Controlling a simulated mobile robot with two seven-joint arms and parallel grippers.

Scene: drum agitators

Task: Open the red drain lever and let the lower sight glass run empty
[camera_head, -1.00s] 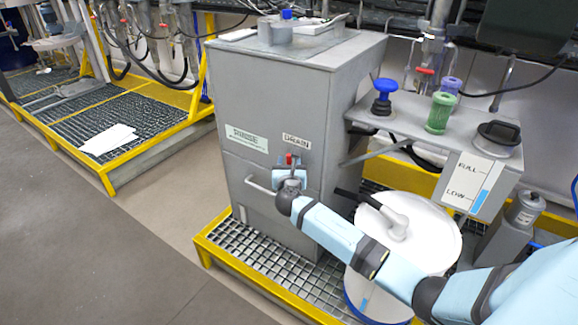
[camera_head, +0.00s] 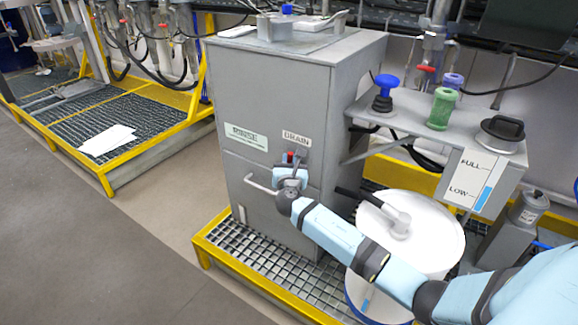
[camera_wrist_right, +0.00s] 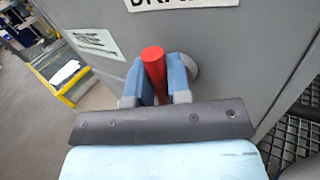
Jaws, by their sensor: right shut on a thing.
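The red drain lever (camera_head: 291,155) is on the front of the grey tank (camera_head: 265,100), just under the DRAIN label (camera_head: 297,138). My right gripper (camera_head: 291,172) is at the lever. In the right wrist view, the red lever (camera_wrist_right: 156,75) stands between the two blue fingers (camera_wrist_right: 160,88), which are shut on it. The lever's base is hidden by the gripper. A gauge marked FULL and LOW (camera_head: 473,178), with a blue strip, is on the side shelf; I cannot tell if this is the lower sight glass. My left gripper is out of view.
A white-lidded drum (camera_head: 430,243) stands close beside my right forearm. A bar handle (camera_head: 262,186) juts from the tank left of the gripper. The shelf holds a blue knob (camera_head: 386,85) and a green cylinder (camera_head: 441,108). Open floor (camera_head: 90,235) lies to the left.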

